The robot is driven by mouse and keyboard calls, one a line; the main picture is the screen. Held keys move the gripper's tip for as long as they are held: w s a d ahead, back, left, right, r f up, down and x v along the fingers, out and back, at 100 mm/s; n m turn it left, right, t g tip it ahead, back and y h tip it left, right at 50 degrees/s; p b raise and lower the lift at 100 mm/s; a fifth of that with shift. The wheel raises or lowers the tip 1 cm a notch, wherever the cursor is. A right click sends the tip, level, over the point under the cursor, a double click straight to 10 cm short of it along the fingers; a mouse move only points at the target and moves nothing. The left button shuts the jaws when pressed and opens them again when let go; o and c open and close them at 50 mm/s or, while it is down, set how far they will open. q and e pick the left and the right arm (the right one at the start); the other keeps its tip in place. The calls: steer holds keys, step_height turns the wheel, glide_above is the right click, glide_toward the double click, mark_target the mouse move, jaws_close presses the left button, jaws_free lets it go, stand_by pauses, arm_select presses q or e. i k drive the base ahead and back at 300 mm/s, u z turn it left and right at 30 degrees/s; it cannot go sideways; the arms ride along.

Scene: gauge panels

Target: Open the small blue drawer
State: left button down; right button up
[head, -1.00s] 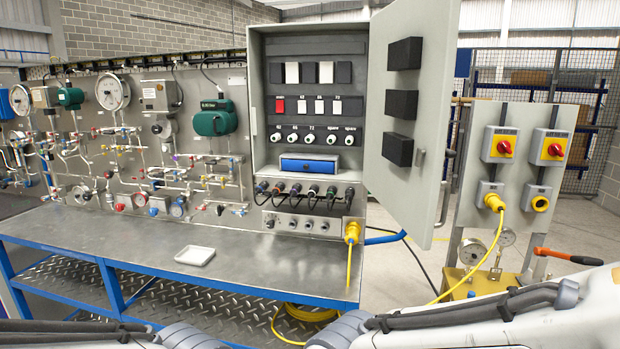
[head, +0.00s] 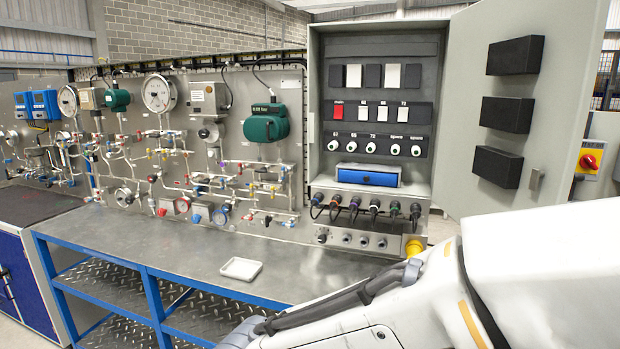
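The small blue drawer (head: 368,178) sits in a grey housing low inside the open grey cabinet (head: 313,120), right of the middle in the head view. Its blue front looks flush with the housing, so it appears shut. A row of black-and-white knobs is above it and a row of cable connectors is below it. My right arm crosses the lower right of the view, in front of the bench and below the cabinet. Neither gripper shows in the view, and nothing is seen touching the drawer.
The cabinet door (head: 520,110) stands wide open on the right. A steel bench (head: 160,235) with a blue frame runs below, holding a small white tray (head: 241,269). A panel of gauges and pipes (head: 200,150) is to the left. The bench's middle is mostly clear.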

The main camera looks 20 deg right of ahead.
mark_target(389, 180)
steer(key=u, duration=0.2)
steer(key=i, duration=0.75)
steer(key=z, duration=0.65)
steer(key=i, duration=0.5)
steer(key=z, duration=0.45)
